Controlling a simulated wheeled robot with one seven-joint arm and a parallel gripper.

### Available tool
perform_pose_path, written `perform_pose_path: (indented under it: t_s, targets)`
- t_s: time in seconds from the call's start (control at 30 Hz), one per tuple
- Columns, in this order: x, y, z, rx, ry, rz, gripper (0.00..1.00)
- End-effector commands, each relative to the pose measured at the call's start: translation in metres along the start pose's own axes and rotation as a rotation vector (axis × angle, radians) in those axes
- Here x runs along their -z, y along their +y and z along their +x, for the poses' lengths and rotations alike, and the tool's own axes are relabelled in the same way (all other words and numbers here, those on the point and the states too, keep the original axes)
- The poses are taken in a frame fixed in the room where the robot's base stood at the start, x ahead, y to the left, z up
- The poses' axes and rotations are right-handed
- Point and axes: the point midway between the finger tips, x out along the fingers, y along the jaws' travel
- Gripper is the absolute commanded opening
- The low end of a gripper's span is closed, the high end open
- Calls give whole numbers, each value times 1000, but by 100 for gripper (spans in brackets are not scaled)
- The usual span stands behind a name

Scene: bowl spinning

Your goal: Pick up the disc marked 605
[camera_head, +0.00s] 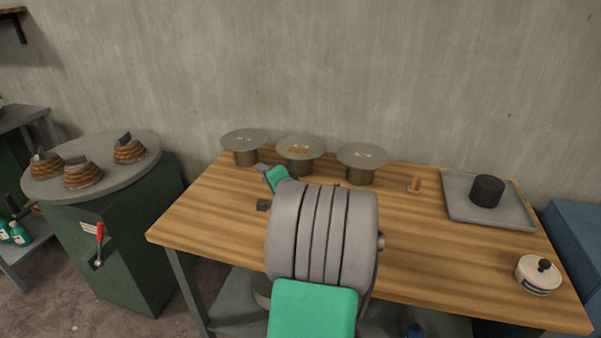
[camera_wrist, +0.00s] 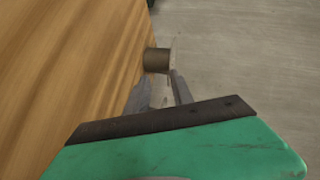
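Three grey discs lie flat on short round stands along the back of the table: a left disc (camera_head: 245,135), a middle disc (camera_head: 301,141) and a right disc (camera_head: 362,150). Each has a small label too small to read, so I cannot tell which is marked 605. My gripper (camera_wrist: 160,90) has its two fingers apart. In the wrist view a thin disc (camera_wrist: 174,52) shows nearly edge-on beside a brown stand (camera_wrist: 156,60), just beyond the fingertips. In the head view my arm hides most of my gripper, near the left and middle discs.
The wooden table (camera_head: 430,255) also bears a small wooden peg (camera_head: 414,185), a grey tray (camera_head: 461,210) with a black cylinder (camera_head: 487,190), and a white lidded pot (camera_head: 538,275). A green cabinet (camera_head: 130,240) with a round top stands left. The table's right middle is clear.

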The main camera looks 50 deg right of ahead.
Motion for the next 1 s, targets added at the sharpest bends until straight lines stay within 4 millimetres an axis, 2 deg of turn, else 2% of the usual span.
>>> perform_pose_path:
  t_s: [0.03,0.1,0.2,0.27,0.7,0.93,1.0]
  targets:
    - [42,38,-4,55,95,110,28]
    - [83,52,-16,128,182,218,28]
    - [112,58,-26,185,241,288,28]
    - [118,56,-22,195,249,300,28]
    - [141,48,40,193,248,295,28]
    - [143,47,43,192,249,295,28]
    - [142,47,43,192,249,295,23]
